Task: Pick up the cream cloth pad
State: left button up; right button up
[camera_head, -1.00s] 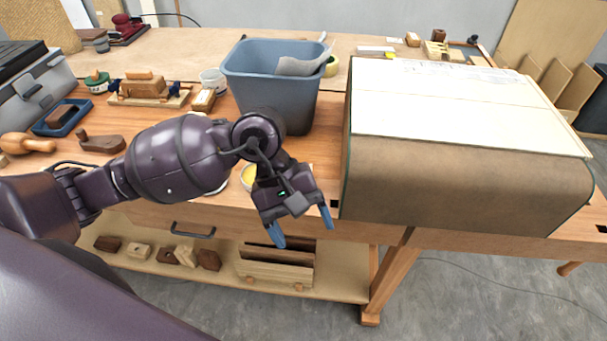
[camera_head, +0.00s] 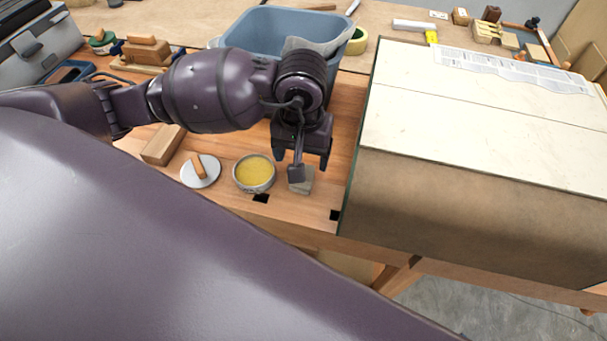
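The cream cloth pad (camera_head: 305,186) appears as a small, greyish-cream square block on the wooden bench, just right of a round tin of yellow paste. Its upper part is hidden behind my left gripper (camera_head: 301,162). The gripper points down above the pad with its two fingers apart, one on each side. I cannot tell whether the fingertips touch the pad or the bench. My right gripper is not in view.
The yellow paste tin (camera_head: 254,173) stands close left of the pad, with a white dish (camera_head: 200,171) further left. A blue bin (camera_head: 262,30) stands behind my arm. A large board-topped curved form (camera_head: 480,115) rises close on the right.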

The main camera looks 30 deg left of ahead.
pick_arm(q)
jog(key=shift+f, duration=3.35)
jog(key=shift+w, duration=0.1)
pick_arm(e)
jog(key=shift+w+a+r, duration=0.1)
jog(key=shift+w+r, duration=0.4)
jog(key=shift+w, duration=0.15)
